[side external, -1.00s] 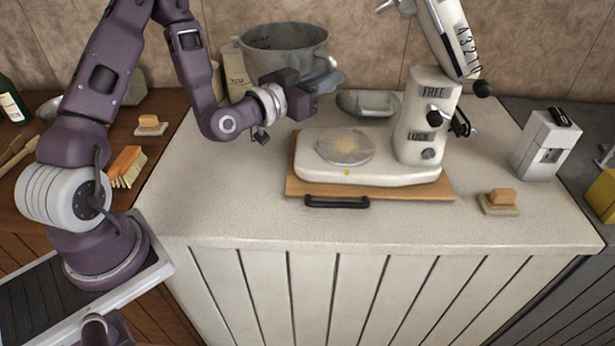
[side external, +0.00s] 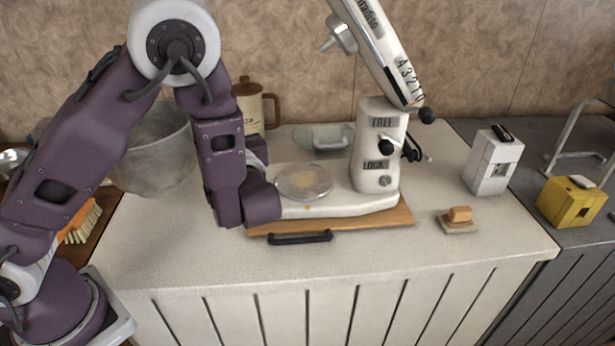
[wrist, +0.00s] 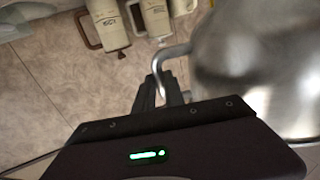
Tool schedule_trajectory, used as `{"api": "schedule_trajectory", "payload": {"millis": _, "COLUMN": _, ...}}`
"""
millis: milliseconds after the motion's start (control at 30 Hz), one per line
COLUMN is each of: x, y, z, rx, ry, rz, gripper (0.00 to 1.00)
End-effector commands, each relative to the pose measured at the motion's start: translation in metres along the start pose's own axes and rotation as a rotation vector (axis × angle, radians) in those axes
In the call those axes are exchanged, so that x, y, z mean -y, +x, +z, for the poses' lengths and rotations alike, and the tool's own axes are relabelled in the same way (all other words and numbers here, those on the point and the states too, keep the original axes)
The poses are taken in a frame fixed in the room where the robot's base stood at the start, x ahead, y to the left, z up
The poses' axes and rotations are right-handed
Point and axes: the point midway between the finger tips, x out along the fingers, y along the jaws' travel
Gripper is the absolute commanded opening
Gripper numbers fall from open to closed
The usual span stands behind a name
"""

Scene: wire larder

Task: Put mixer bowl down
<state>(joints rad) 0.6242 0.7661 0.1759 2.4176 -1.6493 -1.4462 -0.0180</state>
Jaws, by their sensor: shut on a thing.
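The metal mixer bowl (side external: 160,155) is at the left of the white counter in the side view, partly hidden by my arm. I cannot tell whether its base touches the counter. In the wrist view the bowl (wrist: 265,60) fills the right side, with its curved handle (wrist: 172,55) at my fingers. My gripper (wrist: 167,88) is shut on that handle; my arm hides the fingers in the side view. The white stand mixer (side external: 375,150) has its head tilted up. A clear round disc (side external: 304,182) lies on its base.
The mixer stands on a wooden board (side external: 385,216) with a black handle. A canister (side external: 247,105) and a glass dish (side external: 325,137) are behind. The front counter strip is clear.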

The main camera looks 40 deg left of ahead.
Motion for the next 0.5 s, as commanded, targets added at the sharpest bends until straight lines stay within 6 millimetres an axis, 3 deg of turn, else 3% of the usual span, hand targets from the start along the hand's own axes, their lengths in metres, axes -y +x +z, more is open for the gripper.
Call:
{"api": "schedule_trajectory", "payload": {"millis": 200, "x": 0.000, "y": 0.001, "z": 0.045, "rx": -0.002, "ry": 0.009, "rz": -0.001, "gripper": 0.00}}
{"api": "schedule_trajectory", "payload": {"millis": 500, "x": 0.000, "y": 0.001, "z": 0.094, "rx": -0.002, "ry": 0.007, "rz": 0.000, "gripper": 0.00}}
